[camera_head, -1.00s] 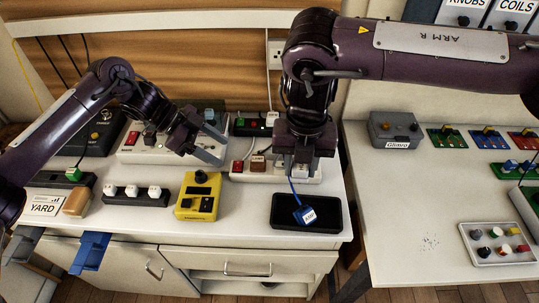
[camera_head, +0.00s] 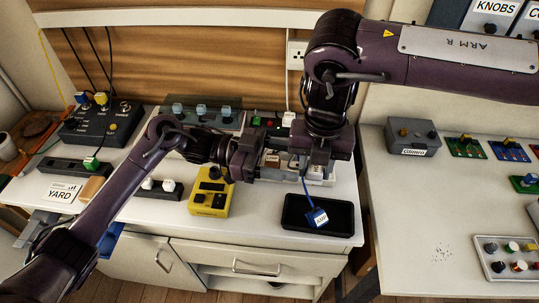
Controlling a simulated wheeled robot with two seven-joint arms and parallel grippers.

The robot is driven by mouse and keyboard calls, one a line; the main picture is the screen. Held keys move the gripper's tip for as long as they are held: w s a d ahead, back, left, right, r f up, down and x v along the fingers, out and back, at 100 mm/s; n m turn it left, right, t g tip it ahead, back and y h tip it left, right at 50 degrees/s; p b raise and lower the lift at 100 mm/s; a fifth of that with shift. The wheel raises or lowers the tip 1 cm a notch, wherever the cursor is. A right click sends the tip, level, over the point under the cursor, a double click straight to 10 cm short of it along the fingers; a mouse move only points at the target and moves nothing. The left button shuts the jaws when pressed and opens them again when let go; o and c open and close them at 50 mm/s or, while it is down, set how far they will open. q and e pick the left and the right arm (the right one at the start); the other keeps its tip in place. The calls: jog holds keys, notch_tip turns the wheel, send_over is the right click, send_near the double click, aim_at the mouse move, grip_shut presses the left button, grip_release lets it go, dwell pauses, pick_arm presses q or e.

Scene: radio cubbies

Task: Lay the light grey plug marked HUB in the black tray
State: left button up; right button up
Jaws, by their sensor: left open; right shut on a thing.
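My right gripper (camera_head: 312,170) points down over the right end of a white power strip (camera_head: 318,181). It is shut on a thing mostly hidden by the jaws. A blue tag (camera_head: 317,217) with a white label hangs on a blue cord below this gripper, over the black tray (camera_head: 340,226); the lettering is too small to read surely. My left gripper (camera_head: 284,160) is open at the strip, close to the right one. A brown plug (camera_head: 272,161) and a whitish plug (camera_head: 294,166) show there. I cannot make out the HUB mark. The tray looks empty.
A yellow box (camera_head: 209,198) stands left of the tray. Behind the strip are another socket strip (camera_head: 262,131) and a panel with several pale blue switches (camera_head: 200,113). A grey box (camera_head: 412,137) stands on the right table, whose near middle (camera_head: 420,210) is mostly clear.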

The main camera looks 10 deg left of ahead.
pick_arm(q)
jog(key=d, duration=0.5)
jog(key=s+d, duration=0.1)
jog(key=d, duration=0.1)
jog(key=shift+d, duration=0.3)
jog(key=c, duration=1)
jog(key=shift+c, duration=0.3)
pick_arm(e)
jog(key=o, duration=1.1)
jog(key=shift+c, duration=0.2)
jog(key=shift+a, duration=0.1)
pick_arm(q)
jog(key=shift+d, duration=0.1)
pick_arm(e)
jog(key=shift+a, duration=0.1)
